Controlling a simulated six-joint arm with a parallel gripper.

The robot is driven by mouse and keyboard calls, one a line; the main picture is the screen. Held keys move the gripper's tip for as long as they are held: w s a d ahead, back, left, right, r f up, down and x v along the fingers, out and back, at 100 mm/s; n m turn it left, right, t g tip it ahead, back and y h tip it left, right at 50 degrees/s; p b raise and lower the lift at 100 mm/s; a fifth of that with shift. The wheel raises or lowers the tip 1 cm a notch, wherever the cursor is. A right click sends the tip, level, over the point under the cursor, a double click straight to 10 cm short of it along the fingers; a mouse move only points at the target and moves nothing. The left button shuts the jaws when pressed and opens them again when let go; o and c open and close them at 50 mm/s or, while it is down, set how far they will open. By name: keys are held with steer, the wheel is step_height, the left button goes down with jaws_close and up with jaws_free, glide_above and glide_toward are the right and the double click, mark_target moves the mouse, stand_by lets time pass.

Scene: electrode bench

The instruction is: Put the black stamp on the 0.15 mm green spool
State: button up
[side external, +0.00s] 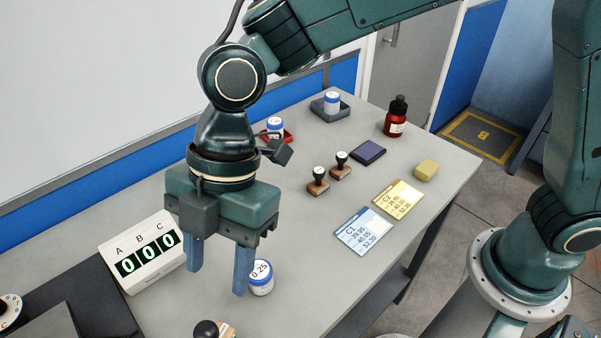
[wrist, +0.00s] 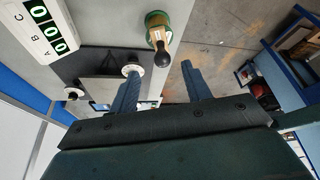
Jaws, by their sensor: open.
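A stamp with a black knob (side external: 207,330) and a wooden base (side external: 226,329) is partly cut off at the bottom of the side view. In the wrist view the stamp's black handle (wrist: 163,58) and wooden base show on or against a round green-rimmed spool (wrist: 157,18). The spool's label cannot be read. My gripper (side external: 217,280) is open and empty, its blue fingers pointing down above the bench near the stamp. In the wrist view the handle lies between the fingertips (wrist: 160,67) in the picture, apart from both. Two more black-handled stamps, left (side external: 318,181) and right (side external: 340,165), stand farther back.
A blue-rimmed spool marked 0.25 (side external: 261,280) stands close by my right finger. A counter box (side external: 145,252) reading 000 is at left.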

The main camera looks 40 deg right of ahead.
steer(key=d+r+m+t, duration=0.1)
steer(key=d+r+m, duration=0.25)
steer(key=d, duration=0.35)
steer(key=w+d+r+m+t, duration=0.15)
steer(key=d+m, duration=0.25)
steer(key=d, duration=0.4)
steer(key=d+r+m+t, duration=0.2)
steer(key=d+r+m, duration=0.15)
steer(key=d, duration=0.35)
steer(key=s+d+m+t+h, duration=0.1)
steer(key=s+d+m+h, duration=0.1)
steer(key=s+d+m, duration=0.3)
steer(key=s+d+f+m+t+h, duration=0.1)
steer(key=s+d+m, duration=0.5)
steer(key=d, duration=0.6)
steer(key=shift+t+h, duration=0.35)
steer(key=shift+h, duration=0.15)
